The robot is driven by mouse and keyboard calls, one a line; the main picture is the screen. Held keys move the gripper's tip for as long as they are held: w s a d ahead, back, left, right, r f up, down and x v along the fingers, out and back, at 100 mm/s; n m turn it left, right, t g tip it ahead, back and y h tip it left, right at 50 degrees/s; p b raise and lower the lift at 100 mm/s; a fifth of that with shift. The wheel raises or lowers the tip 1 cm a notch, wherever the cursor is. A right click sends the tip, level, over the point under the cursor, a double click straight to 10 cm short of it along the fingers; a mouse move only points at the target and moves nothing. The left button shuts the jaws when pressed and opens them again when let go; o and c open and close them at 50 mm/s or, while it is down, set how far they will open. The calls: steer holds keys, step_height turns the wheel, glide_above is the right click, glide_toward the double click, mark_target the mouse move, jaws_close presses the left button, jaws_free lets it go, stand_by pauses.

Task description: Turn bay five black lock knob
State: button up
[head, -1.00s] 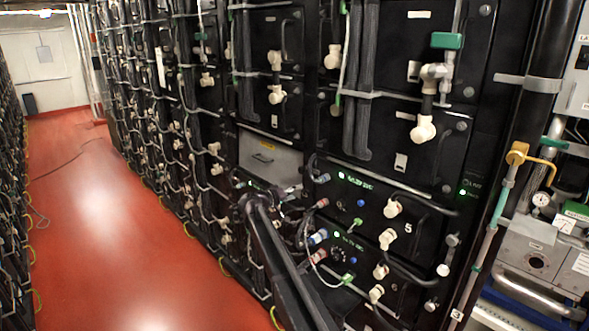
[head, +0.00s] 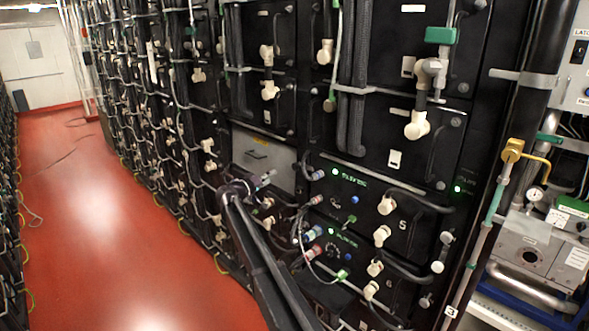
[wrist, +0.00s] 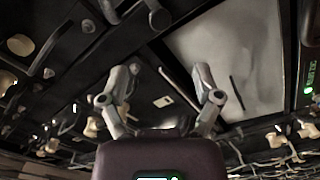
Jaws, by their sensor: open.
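Bay five is the black panel marked 5 (head: 402,224) at right of centre in the head view. A small dark round knob (head: 333,251) shows on its lower unit, between coloured connectors; I cannot tell for sure that it is the lock knob. My gripper (head: 264,181) is left of bay five, in front of the grey panel area, and partly blends into the background. In the wrist view my gripper (wrist: 162,84) has its two fingers spread apart with nothing between them. The knob cannot be made out in the wrist view.
A light grey panel (head: 262,158) is set in the rack behind my gripper. Cables and coloured connectors (head: 310,234) crowd bay five's left side. A yellow-handled valve (head: 513,149) and gauge stand at the right.

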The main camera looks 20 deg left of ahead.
mark_target(294, 167)
steer(key=x, duration=1.2)
steer(key=shift+w+d, duration=0.1)
steer(key=shift+w, duration=0.15)
